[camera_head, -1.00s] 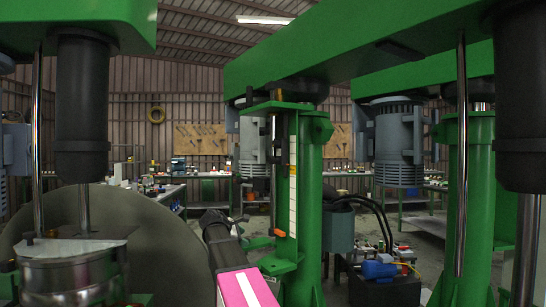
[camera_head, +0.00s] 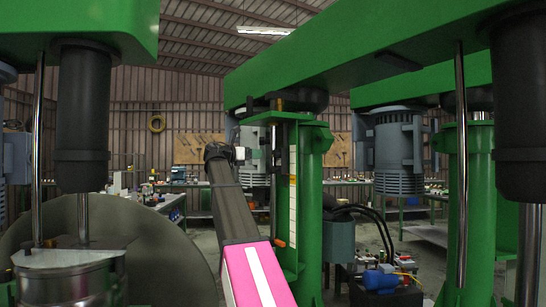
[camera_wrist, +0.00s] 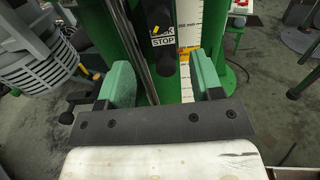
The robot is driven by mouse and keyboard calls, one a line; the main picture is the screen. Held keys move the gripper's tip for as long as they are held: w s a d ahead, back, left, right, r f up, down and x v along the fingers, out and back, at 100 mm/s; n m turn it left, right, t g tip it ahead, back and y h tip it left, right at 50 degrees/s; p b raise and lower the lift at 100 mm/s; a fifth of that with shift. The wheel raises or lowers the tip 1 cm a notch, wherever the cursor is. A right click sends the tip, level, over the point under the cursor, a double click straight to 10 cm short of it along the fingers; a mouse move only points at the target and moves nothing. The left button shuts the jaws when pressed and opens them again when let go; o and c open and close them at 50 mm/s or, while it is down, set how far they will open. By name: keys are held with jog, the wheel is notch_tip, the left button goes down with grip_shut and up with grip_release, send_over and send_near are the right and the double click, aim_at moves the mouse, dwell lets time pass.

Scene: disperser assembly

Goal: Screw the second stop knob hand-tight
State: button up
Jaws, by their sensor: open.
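My gripper (camera_head: 240,154) is raised in front of the green stand's scale column (camera_head: 293,165) in the head view. In the wrist view its two green-padded fingers (camera_wrist: 164,78) are apart with nothing held. Between and beyond them is a dark rounded part (camera_wrist: 167,65), possibly a stop knob, just below a STOP label (camera_wrist: 163,41). I cannot tell its depth or whether it touches the fingers. The white scale strip (camera_wrist: 187,75) with a yellow mark runs beside it. A small orange part (camera_head: 281,243) is lower on the column in the head view.
A green overhead beam (camera_head: 380,45) crosses above the stand. A metal vessel (camera_head: 70,280) is at the lower left. A shiny vertical rod (camera_head: 461,170) and a grey motor (camera_head: 399,157) are to the right. Workbenches line the back wall.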

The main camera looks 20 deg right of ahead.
aim_at(274, 155)
jog(key=d, duration=0.6)
jog(key=w+d, duration=0.1)
jog(key=d, duration=0.2)
jog(key=shift+w+d+f, duration=0.1)
jog(key=shift+d, duration=0.15)
jog(key=shift+c, duration=0.2)
jog(key=c, duration=0.9)
